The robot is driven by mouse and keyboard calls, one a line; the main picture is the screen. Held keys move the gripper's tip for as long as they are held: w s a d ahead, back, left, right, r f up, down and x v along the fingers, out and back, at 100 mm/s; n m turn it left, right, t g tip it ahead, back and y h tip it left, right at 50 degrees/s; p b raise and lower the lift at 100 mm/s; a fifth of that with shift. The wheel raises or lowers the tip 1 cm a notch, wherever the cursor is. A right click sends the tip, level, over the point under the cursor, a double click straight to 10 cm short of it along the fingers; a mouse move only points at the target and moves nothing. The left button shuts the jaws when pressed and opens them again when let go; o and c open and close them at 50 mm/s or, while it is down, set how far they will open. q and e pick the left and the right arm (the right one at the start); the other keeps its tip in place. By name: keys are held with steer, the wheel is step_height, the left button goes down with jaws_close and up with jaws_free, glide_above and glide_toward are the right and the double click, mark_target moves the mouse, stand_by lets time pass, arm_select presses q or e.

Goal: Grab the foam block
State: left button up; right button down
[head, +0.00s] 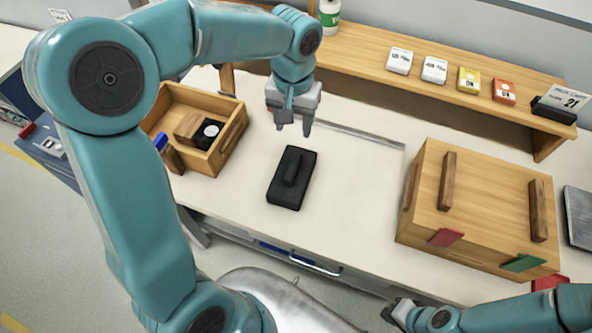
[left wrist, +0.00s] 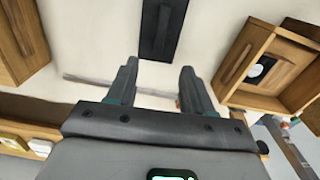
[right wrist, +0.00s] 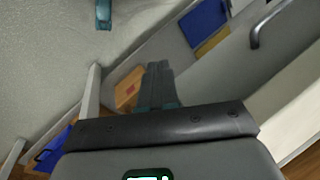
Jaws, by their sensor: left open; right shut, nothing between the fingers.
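The foam block (head: 291,178) is a black rectangular block with a raised dark bar along its top. It lies flat on the white table, left of the middle. It also shows in the left wrist view (left wrist: 162,28), at the top and beyond the fingertips. My left gripper (head: 293,128) is open and empty above the table, behind the block and apart from it. In the left wrist view its two fingers (left wrist: 160,75) stand apart. My right gripper (head: 392,312) is low at the front edge of the table; in the right wrist view its fingers (right wrist: 157,80) are together and empty.
An open wooden box (head: 232,140) with items inside stands left of the block. A large wooden crate (head: 425,190) with dark bars stands at the right. A wooden shelf (head: 350,55) with small boxes runs along the back. The table around the block is clear.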

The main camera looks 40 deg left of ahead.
arm_select(q)
glide_above(292, 166)
step_height(292, 166, down, 9)
steer(key=shift+w+d+r, duration=0.1)
steer(key=shift+f+p, duration=0.35)
steer(key=shift+f, duration=0.2)
step_height(292, 166, down, 4)
steer(key=shift+r+p, duration=0.1)
steer(key=shift+p, duration=0.35)
steer(key=shift+f, duration=0.5)
steer(key=shift+c, duration=0.3)
jaws_close()
